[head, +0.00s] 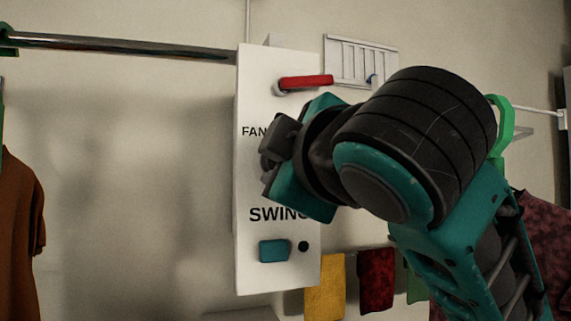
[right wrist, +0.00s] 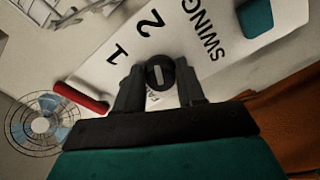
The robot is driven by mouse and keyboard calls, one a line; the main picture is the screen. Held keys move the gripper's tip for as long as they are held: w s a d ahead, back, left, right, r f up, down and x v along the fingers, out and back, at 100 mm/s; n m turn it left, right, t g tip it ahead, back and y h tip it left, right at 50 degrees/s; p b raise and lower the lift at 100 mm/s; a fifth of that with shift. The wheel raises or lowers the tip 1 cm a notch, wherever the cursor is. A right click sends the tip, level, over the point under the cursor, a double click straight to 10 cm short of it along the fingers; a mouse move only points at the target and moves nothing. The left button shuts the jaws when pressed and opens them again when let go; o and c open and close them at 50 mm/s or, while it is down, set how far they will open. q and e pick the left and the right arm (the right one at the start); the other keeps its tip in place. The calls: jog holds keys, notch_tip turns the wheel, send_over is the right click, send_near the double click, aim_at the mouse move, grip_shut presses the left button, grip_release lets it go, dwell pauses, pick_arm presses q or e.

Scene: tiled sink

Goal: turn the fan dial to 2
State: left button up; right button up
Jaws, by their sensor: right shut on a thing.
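The fan dial (right wrist: 160,74) is a round black knob with a short pale mark on its face. It is on a white control panel (head: 258,90). In the right wrist view it sits between the two dark fingers of my right gripper (right wrist: 160,80), which is shut on it. The digit 1 (right wrist: 119,54) and the digit 2 (right wrist: 150,20) are printed beyond the dial. I cannot tell surely which one the mark indicates. In the head view my right gripper (head: 273,152) hides most of the dial and part of the "FAN" label. My left gripper is not in view.
A red lever (head: 306,82) juts out above the dial. A teal button (head: 273,251) and a small black knob (head: 303,246) sit below "SWING". A wire fan (right wrist: 40,124) shows in the right wrist view. Cloths hang below the panel, and a brown shirt (head: 20,230) hangs left.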

jog(key=shift+m, duration=0.5)
jog(key=o, duration=1)
jog(key=shift+v, duration=6.4)
